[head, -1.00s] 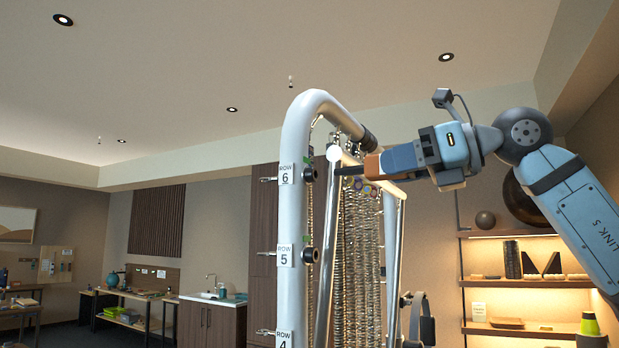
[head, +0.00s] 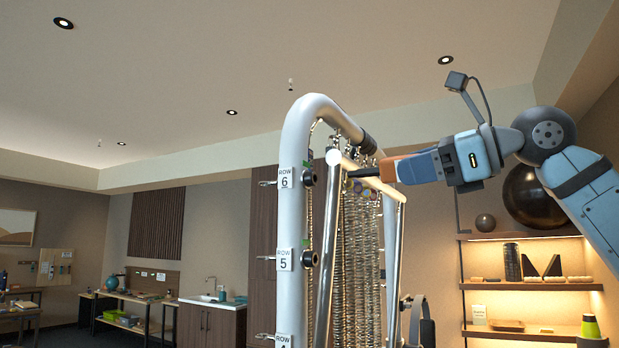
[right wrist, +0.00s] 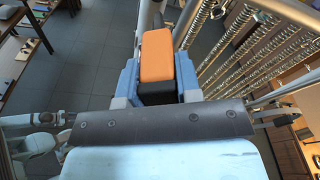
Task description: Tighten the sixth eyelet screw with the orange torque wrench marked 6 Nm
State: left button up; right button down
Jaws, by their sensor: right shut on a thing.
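My right gripper (head: 408,168) is shut on the orange torque wrench (head: 388,171), up beside the tower. The wrench's black end points left toward the white post (head: 295,215), with a gap between its tip and the post. In the right wrist view the orange wrench body (right wrist: 157,55) sits between the blue fingers; its 6 Nm marking is not readable. The row 6 label (head: 285,178) is on the post. A dark round screw head (head: 308,177) sticks out to its right, with a metal eyelet (head: 268,183) on the left.
Springs (head: 355,240) hang inside the tower, behind and below the wrench. Another screw head sits at row 5 (head: 309,259). Shelves (head: 525,287) stand at the right. The air left of the post is clear.

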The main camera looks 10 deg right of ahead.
jog(key=n, duration=0.3)
jog(key=shift+t, duration=0.3)
jog(key=shift+n, duration=1.2)
jog(key=shift+n, duration=0.5)
